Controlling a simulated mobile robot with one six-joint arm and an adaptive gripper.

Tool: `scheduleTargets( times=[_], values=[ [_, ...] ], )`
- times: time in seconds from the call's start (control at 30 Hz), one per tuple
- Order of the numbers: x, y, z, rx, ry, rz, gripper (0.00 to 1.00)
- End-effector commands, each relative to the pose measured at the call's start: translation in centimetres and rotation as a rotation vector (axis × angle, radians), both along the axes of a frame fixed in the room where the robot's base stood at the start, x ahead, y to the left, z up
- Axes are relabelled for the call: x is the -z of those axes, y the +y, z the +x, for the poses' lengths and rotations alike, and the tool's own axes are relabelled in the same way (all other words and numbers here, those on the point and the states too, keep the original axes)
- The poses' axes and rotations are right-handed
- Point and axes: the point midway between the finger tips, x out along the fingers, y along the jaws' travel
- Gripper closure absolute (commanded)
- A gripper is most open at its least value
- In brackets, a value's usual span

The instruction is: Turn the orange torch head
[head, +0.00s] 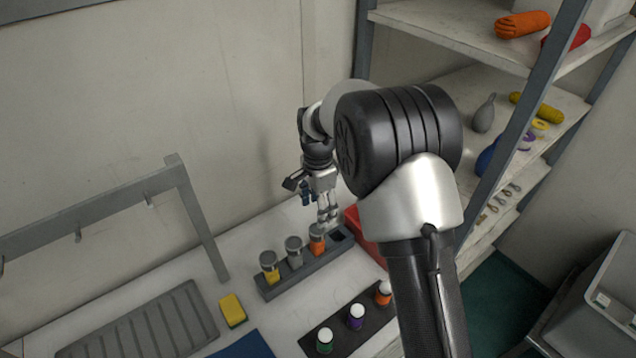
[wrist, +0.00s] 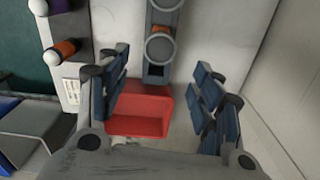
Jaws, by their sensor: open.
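The orange torch (head: 317,241) stands upright in a grey rack (head: 283,283), with a grey round head on an orange body. In the wrist view its round head (wrist: 160,47) shows from above, with a strip of orange beside it. My gripper (head: 328,217) is just above and beside this torch in the head view. In the wrist view my gripper (wrist: 160,78) is open, its blue-padded fingers wide apart with nothing between them. The torch head lies ahead of the fingers. Whether a fingertip touches it cannot be told.
A grey torch (head: 293,255) and a yellow torch (head: 270,270) share the rack; its right end slot is empty. A red bin (wrist: 140,112) sits beyond that end. White-capped bottles stand on a dark mat (head: 345,325). A shelf post (head: 527,110) rises right of my arm.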

Motion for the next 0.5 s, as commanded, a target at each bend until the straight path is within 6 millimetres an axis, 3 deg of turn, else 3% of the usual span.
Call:
scheduleTargets(
  times=[0.2, 0.5],
  values=[
    [-4.3, 0.0, 0.0, -0.001, -0.003, 0.0, 0.4],
    [-7.2, 0.0, 0.0, -0.001, 0.0, 0.0, 0.4]
  ],
)
